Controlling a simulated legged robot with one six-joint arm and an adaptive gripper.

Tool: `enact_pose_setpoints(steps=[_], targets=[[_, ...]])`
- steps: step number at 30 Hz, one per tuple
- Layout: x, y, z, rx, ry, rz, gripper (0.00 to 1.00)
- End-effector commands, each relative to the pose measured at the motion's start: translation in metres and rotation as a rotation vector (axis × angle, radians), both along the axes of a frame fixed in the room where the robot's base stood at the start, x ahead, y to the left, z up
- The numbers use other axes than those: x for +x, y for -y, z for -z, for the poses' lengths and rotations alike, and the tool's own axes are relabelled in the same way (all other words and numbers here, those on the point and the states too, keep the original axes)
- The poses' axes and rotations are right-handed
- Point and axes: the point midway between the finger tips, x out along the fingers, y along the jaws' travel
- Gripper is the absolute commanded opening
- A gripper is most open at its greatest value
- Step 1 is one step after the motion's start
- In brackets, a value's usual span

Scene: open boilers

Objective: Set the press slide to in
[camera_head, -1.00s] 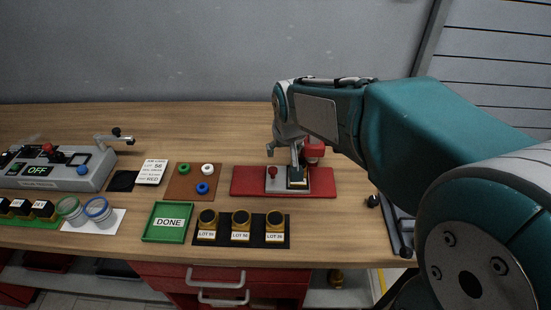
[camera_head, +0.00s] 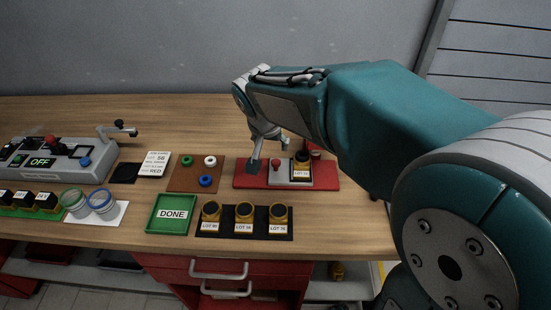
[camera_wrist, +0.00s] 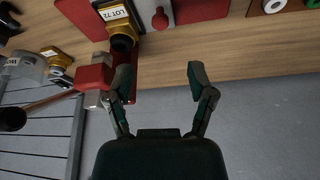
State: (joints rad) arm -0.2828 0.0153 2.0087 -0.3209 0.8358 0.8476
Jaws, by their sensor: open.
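The press has a red base (camera_head: 326,181) near the back of the bench, and its red upper part is partly hidden behind my arm. Its grey slide plate (camera_head: 290,180) carries a red knob (camera_head: 275,164) at the left. A black and yellow lot cup (camera_head: 302,160) stands upright on the right part of the plate. My gripper (camera_head: 262,158) is over the left end of the base, open and empty. In the wrist view my gripper (camera_wrist: 160,78) has its fingers apart, with the knob (camera_wrist: 160,20) and cup (camera_wrist: 121,40) beyond the fingertips, untouched.
Several lot cups stand on a black mat (camera_head: 252,236) in front of the press. A green DONE tray (camera_head: 151,213) and a brown mat (camera_head: 196,187) with coloured rings lie left. A grey control box (camera_head: 60,165) stands further left. Wall behind is clear.

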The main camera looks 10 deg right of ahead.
Motion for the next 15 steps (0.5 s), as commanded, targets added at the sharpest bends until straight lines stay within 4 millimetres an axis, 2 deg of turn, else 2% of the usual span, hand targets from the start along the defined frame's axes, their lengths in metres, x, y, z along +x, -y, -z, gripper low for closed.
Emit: enact_pose_setpoints(steps=[7, 15], targets=[[0.005, 0.0, 0.012, -0.002, 0.005, 0.041, 0.7], [0.021, 0.008, 0.057, -0.002, 0.002, 0.039, 0.7]])
